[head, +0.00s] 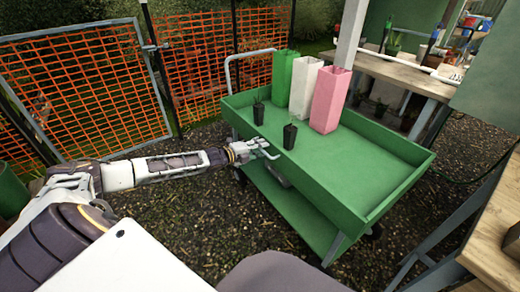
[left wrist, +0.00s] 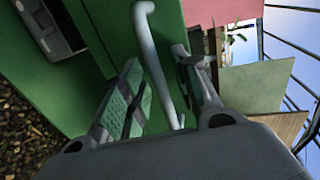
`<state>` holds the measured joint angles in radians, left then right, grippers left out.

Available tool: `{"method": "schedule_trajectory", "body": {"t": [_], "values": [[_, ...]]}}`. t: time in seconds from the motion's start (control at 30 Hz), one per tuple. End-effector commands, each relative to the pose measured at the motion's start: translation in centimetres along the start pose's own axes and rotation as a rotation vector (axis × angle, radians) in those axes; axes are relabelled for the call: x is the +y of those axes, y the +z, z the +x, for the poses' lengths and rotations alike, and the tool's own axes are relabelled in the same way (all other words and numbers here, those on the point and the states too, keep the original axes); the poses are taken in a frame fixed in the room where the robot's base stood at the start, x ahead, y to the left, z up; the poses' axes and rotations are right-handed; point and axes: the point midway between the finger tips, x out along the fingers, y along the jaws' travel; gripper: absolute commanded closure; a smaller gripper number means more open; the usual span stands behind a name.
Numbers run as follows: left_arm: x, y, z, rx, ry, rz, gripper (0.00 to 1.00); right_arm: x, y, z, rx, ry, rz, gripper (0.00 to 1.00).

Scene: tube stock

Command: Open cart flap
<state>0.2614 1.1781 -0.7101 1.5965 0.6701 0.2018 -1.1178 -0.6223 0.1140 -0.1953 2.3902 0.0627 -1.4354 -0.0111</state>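The green cart (head: 318,190) stands at the centre of the head view, with a raised rim around its top and a lower shelf. Its near long side carries a pale grey bar handle (head: 268,153); I cannot make out a separate flap edge. My left gripper (head: 262,149) is at this handle. In the left wrist view the handle (left wrist: 156,62) runs between the two fingers of my left gripper (left wrist: 158,85). The fingers are apart, with gaps beside the bar, so the gripper looks open around it. My right gripper is not in view.
Two dark pots with seedlings (head: 290,135) and tall green, white and pink (head: 330,100) containers stand on the cart. An orange mesh fence (head: 80,95) is behind left. A wooden bench (head: 495,240) is at the right edge. Gravel ground lies around the cart.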

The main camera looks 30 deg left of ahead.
Motion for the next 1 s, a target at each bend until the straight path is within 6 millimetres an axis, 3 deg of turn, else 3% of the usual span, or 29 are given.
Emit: {"method": "schedule_trajectory", "body": {"t": [0.23,0.47,1.0], "values": [[0.01,0.01,0.00,0.000,0.000,0.000,0.70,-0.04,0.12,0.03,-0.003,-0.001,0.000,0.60],[0.01,0.02,-0.01,0.000,0.000,0.000,0.99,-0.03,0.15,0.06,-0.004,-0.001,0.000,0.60],[0.11,-0.12,0.02,0.000,-0.003,-0.001,1.00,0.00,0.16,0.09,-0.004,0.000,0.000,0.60]]}}
